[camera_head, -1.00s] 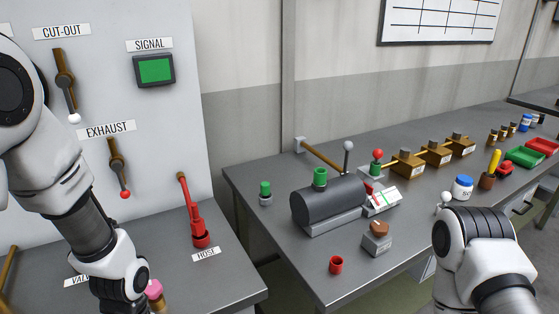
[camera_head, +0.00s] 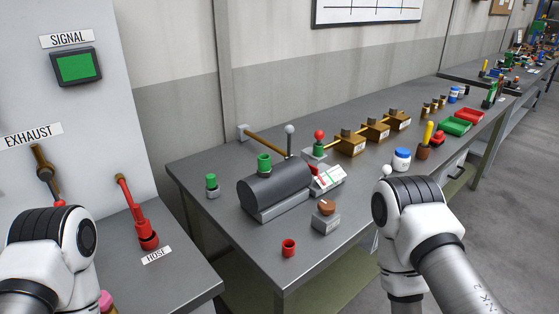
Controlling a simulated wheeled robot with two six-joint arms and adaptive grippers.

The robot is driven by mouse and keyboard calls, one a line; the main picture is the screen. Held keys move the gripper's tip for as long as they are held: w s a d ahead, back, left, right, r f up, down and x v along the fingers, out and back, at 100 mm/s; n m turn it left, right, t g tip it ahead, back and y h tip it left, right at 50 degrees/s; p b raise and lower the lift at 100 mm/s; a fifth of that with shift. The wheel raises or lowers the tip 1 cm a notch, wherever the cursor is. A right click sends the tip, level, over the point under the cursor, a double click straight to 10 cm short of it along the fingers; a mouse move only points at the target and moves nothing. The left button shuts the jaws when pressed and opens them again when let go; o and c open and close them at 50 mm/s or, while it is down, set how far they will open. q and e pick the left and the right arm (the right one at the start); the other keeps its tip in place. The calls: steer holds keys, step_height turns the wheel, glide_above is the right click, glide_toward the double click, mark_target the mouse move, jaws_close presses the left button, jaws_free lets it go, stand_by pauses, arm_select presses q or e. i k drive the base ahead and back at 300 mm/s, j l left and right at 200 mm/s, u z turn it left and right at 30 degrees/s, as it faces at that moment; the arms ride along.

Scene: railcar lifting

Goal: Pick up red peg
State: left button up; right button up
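A small red cylinder (camera_head: 289,248) with a dark hollow top stands upright near the front edge of the middle table; it is the closest match to a red peg. A red ball on a stem (camera_head: 319,135) rises from a green base behind the dark tank. My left arm shows at the lower left and my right arm at the lower right. Neither gripper shows in the picture, and nothing touches the red cylinder.
A dark tank (camera_head: 275,190), a grey block with a brown knob (camera_head: 325,215) and a green peg in a grey base (camera_head: 211,185) stand nearby. A red hose fitting (camera_head: 146,236) stands on the left bench. Tabletop around the red cylinder is clear.

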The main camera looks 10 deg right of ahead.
mark_target(319, 135)
steer(key=i+l+u, duration=0.25)
steer(key=l+u, duration=0.15)
steer(key=l, duration=0.4)
steer(key=i+l+u, duration=0.15)
steer(key=l+u, duration=0.2)
steer(key=l, duration=0.55)
steer(key=l+u, duration=0.4)
steer(key=l, duration=0.45)
